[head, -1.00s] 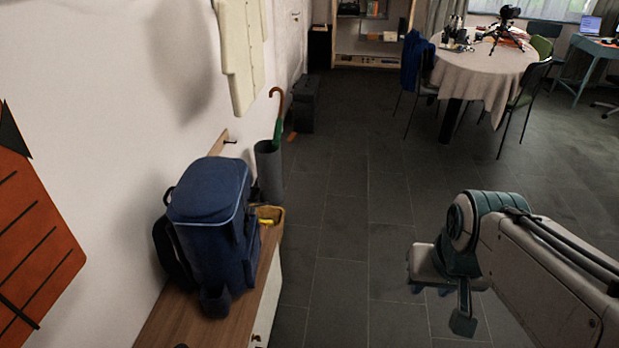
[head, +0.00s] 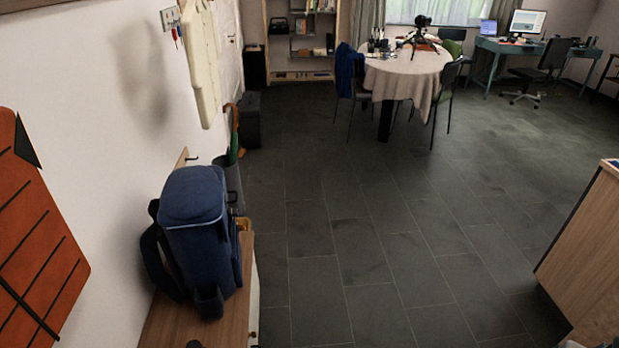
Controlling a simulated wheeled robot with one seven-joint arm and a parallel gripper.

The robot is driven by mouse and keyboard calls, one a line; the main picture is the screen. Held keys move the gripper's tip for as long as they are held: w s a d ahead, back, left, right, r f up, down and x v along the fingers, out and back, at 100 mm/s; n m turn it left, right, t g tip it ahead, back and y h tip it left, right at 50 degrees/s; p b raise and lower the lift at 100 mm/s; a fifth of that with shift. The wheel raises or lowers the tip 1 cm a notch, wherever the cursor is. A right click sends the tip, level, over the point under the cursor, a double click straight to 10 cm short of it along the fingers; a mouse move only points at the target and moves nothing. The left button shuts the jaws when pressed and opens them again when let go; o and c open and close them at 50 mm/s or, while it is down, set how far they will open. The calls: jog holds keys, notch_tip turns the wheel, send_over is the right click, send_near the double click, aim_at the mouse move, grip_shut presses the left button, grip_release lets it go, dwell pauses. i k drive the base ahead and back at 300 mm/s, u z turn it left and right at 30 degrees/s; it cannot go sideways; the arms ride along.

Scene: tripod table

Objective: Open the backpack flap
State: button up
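A blue backpack (head: 202,250) stands upright on a wooden bench (head: 165,325) against the left wall. Its top flap (head: 192,194) lies closed over the top, with a light-blue trim along its edge. A dark shoulder strap (head: 158,255) hangs on its left side. My gripper is not in view, and I cannot tell whether it is open or shut.
An umbrella stand (head: 233,185) and a dark box (head: 249,120) stand behind the bench along the wall. A wooden cabinet (head: 590,250) is at the right. A round table (head: 405,75) with chairs is at the back. The tiled floor (head: 350,240) between is clear.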

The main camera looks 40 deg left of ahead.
aim_at(191, 195)
jog(key=u, duration=0.3)
jog(key=i, duration=1.25)
jog(key=u, duration=0.7)
jog(key=i, duration=1.55)
jog(key=u, duration=1.5)
jog(key=i, duration=0.85)
jog(key=u, duration=1.3)
jog(key=i, duration=0.3)
jog(key=u, duration=0.1)
